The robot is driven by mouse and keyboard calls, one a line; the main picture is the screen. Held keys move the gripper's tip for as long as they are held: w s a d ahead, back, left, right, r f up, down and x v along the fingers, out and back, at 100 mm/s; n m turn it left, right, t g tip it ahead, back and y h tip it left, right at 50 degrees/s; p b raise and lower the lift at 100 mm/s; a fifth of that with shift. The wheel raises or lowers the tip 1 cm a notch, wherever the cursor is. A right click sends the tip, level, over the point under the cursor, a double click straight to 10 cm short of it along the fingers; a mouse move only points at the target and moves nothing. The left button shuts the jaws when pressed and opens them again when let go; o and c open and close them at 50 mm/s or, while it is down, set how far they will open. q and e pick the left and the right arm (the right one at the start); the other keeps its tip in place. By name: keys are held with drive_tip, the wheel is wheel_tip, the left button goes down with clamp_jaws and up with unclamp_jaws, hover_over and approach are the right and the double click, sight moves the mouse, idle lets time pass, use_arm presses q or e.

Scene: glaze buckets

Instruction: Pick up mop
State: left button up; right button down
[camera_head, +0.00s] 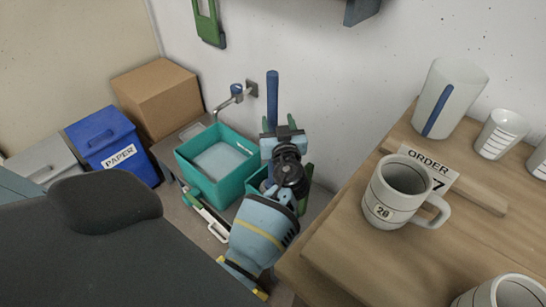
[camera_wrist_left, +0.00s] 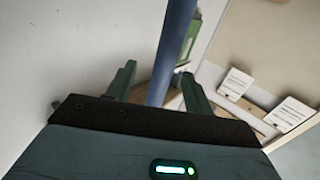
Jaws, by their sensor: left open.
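The mop shows as an upright blue handle (camera_head: 272,90) near the white wall in the head view. Its lower part and head are hidden behind my left arm and gripper. My left gripper (camera_head: 282,134) is at the handle. In the left wrist view the blue handle (camera_wrist_left: 174,45) passes between the two green fingers of my open left gripper (camera_wrist_left: 159,74). The fingers stand apart on either side of it, and I cannot tell whether either touches it. My right gripper is not in view.
A teal sink (camera_head: 195,175) with a tap (camera_head: 236,92) stands left of the arm. A blue paper bin (camera_head: 100,142) and cardboard box (camera_head: 157,97) are farther left. A wooden table (camera_head: 335,215) with a mug (camera_head: 390,205) and cups is close on the right.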

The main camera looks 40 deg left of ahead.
sight(273, 112)
use_arm(q)
drive_tip(key=shift+s+a+r+p+x, duration=0.15)
drive_tip(key=shift+p+x, duration=0.15)
drive_tip(key=shift+x, duration=0.5)
drive_tip(key=shift+r+p+x, duration=0.15)
drive_tip(key=shift+p+x, duration=0.1)
drive_tip(key=shift+x, duration=0.5)
drive_tip(key=shift+s+a+r+p+x, duration=0.15)
drive_tip(key=shift+p+x, duration=0.15)
drive_tip(key=shift+x, duration=0.5)
drive_tip(key=shift+w+a+f, duration=0.1)
drive_tip(key=shift+w+a, duration=0.15)
drive_tip(key=shift+w, duration=0.05)
drive_tip(key=c, duration=1.1)
